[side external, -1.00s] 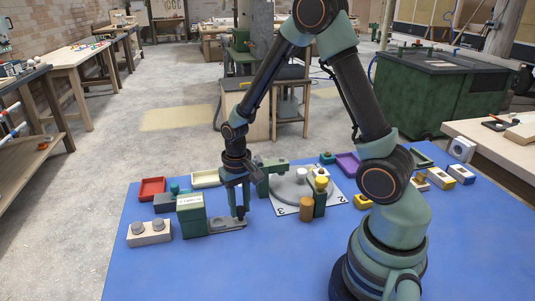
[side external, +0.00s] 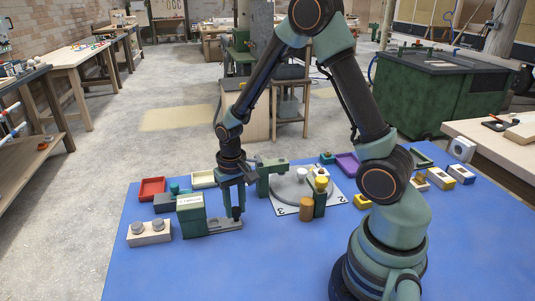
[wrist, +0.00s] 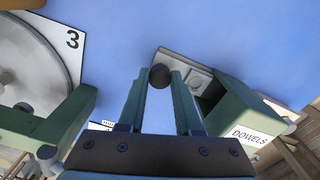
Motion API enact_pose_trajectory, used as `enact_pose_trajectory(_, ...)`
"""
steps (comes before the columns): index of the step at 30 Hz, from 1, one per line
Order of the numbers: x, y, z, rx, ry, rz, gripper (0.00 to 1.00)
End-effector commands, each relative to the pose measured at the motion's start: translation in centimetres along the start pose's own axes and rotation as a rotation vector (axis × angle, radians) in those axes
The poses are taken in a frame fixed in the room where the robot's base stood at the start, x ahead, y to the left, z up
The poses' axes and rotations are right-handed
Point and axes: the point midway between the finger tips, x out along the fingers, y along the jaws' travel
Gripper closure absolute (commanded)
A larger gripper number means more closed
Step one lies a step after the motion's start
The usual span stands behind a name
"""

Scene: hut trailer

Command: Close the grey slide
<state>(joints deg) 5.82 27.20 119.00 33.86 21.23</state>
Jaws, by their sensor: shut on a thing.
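The grey slide (side external: 224,225) is a flat plate sticking out to the right from the base of the green dowels box (side external: 191,216). In the wrist view the slide (wrist: 180,58) is partly out, and the box (wrist: 240,112) with its "DOWELS" label stands to the right. My gripper (side external: 234,213) points down over the slide's outer end. In the wrist view my gripper (wrist: 159,80) is shut on the dark round knob (wrist: 159,76) of the slide, one finger on each side.
A cream block with two grey knobs (side external: 149,233) stands left of the box. Red (side external: 152,187) and cream (side external: 205,179) trays lie behind. A grey turntable (side external: 289,190) on a numbered white plate and an orange cylinder (side external: 306,208) are to the right. The front mat (side external: 230,270) is clear.

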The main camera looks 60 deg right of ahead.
Motion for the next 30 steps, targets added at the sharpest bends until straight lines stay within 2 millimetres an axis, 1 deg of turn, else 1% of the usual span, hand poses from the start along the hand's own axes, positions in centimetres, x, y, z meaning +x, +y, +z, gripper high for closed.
enact_pose_trajectory(1, 0.0, -0.8, -0.3, -0.005, 0.001, 0.000, 1.00)
enact_pose_trajectory(4, 0.0, -1.8, -0.6, -0.004, 0.000, 0.000, 1.00)
enact_pose_trajectory(11, -0.1, -1.9, -0.6, -0.001, 0.001, 0.000, 1.00)
enact_pose_trajectory(12, -0.1, -1.9, -0.6, -0.001, 0.001, -0.001, 0.59)
enact_pose_trajectory(14, -0.1, -1.9, -0.6, -0.001, 0.001, -0.001, 0.37)
enact_pose_trajectory(25, -0.2, -1.8, -0.6, -0.001, 0.002, -0.001, 0.37)
enact_pose_trajectory(28, -1.1, -1.9, -0.7, -0.001, 0.004, -0.002, 0.37)
enact_pose_trajectory(30, -2.1, -1.9, -0.7, -0.001, 0.006, -0.003, 0.37)
